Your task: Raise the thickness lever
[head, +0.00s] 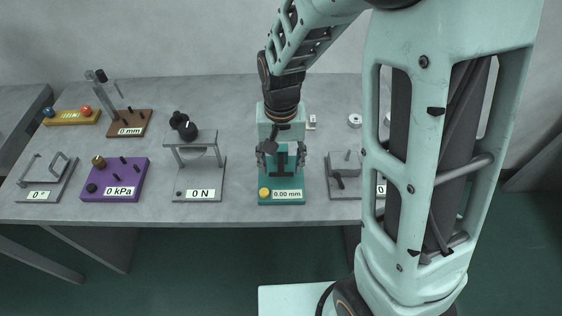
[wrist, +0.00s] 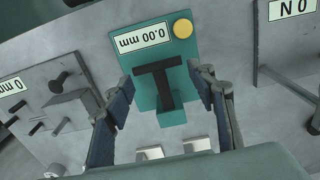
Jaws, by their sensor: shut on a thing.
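The thickness gauge is a teal block (head: 281,184) at the front of the table, with a label reading 0.00 mm and a yellow knob (head: 264,192). It also shows in the wrist view (wrist: 150,45), upside down. Its black T-shaped lever (wrist: 164,88) stands at the middle of the block. My gripper (wrist: 161,76) has one finger at each end of the lever's crossbar and is shut on it. In the head view my gripper (head: 281,156) points down over the gauge, and the lever is partly hidden by it.
A grey stand labelled 0 N (head: 199,170) is left of the gauge. A grey fixture with pegs (head: 345,183) is close on the right. A purple 0 kPa box (head: 116,180) sits further left. Small white blocks (wrist: 197,145) lie behind the gauge.

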